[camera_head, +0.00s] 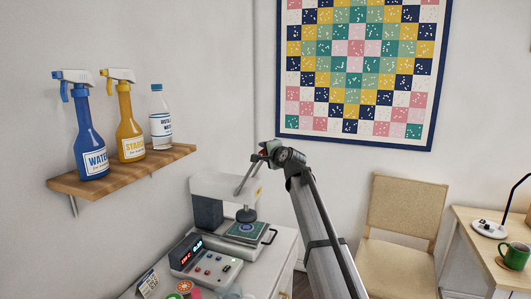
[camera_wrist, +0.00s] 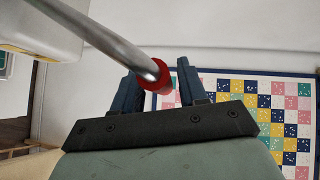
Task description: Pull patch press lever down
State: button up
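The patch press (camera_head: 225,190) is a white machine on the white cabinet at the lower middle of the head view. Its metal lever (camera_head: 246,177) slants up and to the right. In the wrist view the lever (camera_wrist: 105,38) runs in from the upper left and ends in a red knob (camera_wrist: 158,78). My gripper (camera_head: 268,152) is at the lever's upper end. In the wrist view its two dark fingers (camera_wrist: 157,68) stand apart, with the knob between them. A gap shows between the knob and the right finger. Contact with the left finger is unclear.
A control box (camera_head: 205,262) with a red display stands in front of the press. A wooden shelf (camera_head: 120,174) with several bottles is on the left wall. A chair (camera_head: 405,215) and a table (camera_head: 470,222) with a green mug (camera_head: 515,256) are at the right. A quilt (camera_head: 356,75) hangs behind.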

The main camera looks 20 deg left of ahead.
grip_shut()
jog(key=shift+d+f, duration=0.1)
dwell(0.4)
jog(key=d+f+m+t+y, duration=0.1)
jog(key=d+f, duration=0.3)
jog(key=f, duration=0.5)
jog(key=d+f+m+t+y, duration=0.1)
jog(key=d+f+m, duration=0.1)
jog(key=d+f, duration=0.3)
jog(key=shift+f, duration=2.35)
jog(key=shift+o, duration=0.9)
grip_release()
